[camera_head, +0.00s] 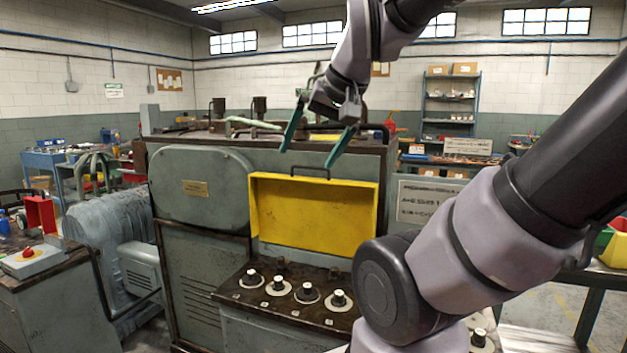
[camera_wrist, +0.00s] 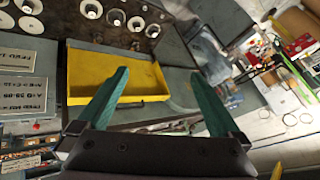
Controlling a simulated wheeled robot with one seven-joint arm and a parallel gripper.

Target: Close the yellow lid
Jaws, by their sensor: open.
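The yellow lid (camera_head: 315,212) stands raised, its shallow hollow side facing me, above the knob panel of the green-grey machine. A dark handle (camera_head: 310,168) rises from its top edge. My gripper (camera_head: 306,159) is open and empty, its two green fingers spread and pointing down just above the handle; I cannot tell whether they touch it. In the wrist view, the yellow lid (camera_wrist: 118,80) lies beyond and between the fingertips of my gripper (camera_wrist: 159,73), reaching further left.
Several black knobs (camera_head: 308,292) stand on the panel below the lid. A rounded grey-green housing (camera_head: 200,190) sits left of the lid. A sign (camera_head: 418,201) is to its right. A red-button box (camera_head: 28,258) stands at far left. Shelves (camera_head: 450,110) are at the back.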

